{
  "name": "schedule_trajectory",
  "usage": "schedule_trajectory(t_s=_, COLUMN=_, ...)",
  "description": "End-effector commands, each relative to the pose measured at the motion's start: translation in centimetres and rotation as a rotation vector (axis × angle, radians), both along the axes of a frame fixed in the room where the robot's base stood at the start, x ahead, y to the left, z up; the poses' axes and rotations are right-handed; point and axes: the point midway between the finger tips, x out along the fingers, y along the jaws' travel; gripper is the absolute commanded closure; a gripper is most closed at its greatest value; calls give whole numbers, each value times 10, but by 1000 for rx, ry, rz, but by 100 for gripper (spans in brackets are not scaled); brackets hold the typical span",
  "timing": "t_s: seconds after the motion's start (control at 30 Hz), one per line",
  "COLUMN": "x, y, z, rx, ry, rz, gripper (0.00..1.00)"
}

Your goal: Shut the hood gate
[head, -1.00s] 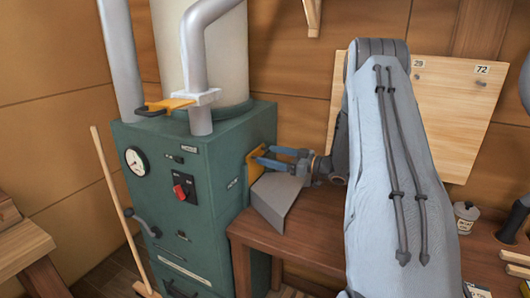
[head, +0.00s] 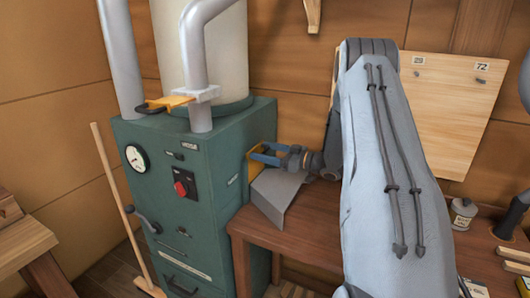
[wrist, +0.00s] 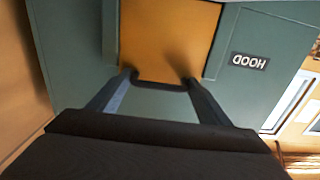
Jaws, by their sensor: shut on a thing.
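The hood gate is an orange plate (wrist: 168,38) beside a HOOD label on the green cabinet in the wrist view. It sits between two grey-green rails. In the head view, a strip of the gate (head: 251,166) shows on the cabinet's right side. My gripper (wrist: 158,82) has its two blue fingers at the plate's near edge, by a dark bar, and is shut on the gate. In the head view my gripper (head: 262,154) reaches in from the right, above a grey sheet-metal piece. My arm hides part of the bench behind it.
The green cabinet (head: 190,240) has a gauge, a red switch and pipes. Another orange plate (head: 168,103) with a dark handle sticks out of a pipe. The grey bent sheet (head: 277,195) lies at the bench (head: 300,235) just below my gripper. A broom handle (head: 118,195) leans at left.

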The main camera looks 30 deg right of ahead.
Motion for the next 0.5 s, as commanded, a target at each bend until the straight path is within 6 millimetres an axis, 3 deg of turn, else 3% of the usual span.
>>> schedule_trajectory(t_s=0.4, x=0, y=0, z=-72, rx=2, ry=1, rz=1, gripper=69)
schedule_trajectory(t_s=0.5, x=0, y=0, z=-82, rx=0, ry=1, rz=1, gripper=69)
